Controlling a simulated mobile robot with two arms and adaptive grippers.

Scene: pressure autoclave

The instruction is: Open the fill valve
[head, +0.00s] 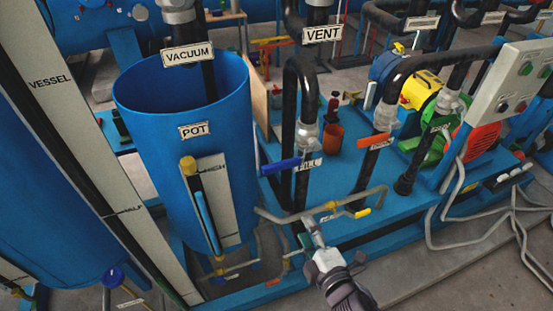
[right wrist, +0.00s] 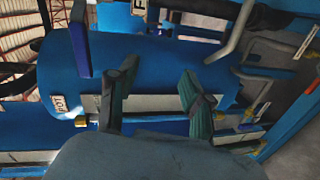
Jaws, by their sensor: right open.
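The fill valve's blue lever handle (head: 282,165) sticks out to the left from a black vertical pipe, beside the FILL label (head: 308,165). My right gripper (head: 311,232) is below and slightly right of the handle in the head view, apart from it, with its arm coming from the bottom. In the right wrist view its two fingers (right wrist: 158,97) are spread with nothing held between them. A blue bar at the upper left there looks like the fill handle (right wrist: 80,38), beyond the left finger and not between the fingers. My left gripper is not in view.
The blue pot (head: 150,130) stands left of the valve. A thin pipe with a yellow-handled valve (head: 362,212) runs close by my right gripper. An orange handle (head: 373,140) is on a pipe to the right. The control box (head: 523,85) is further right.

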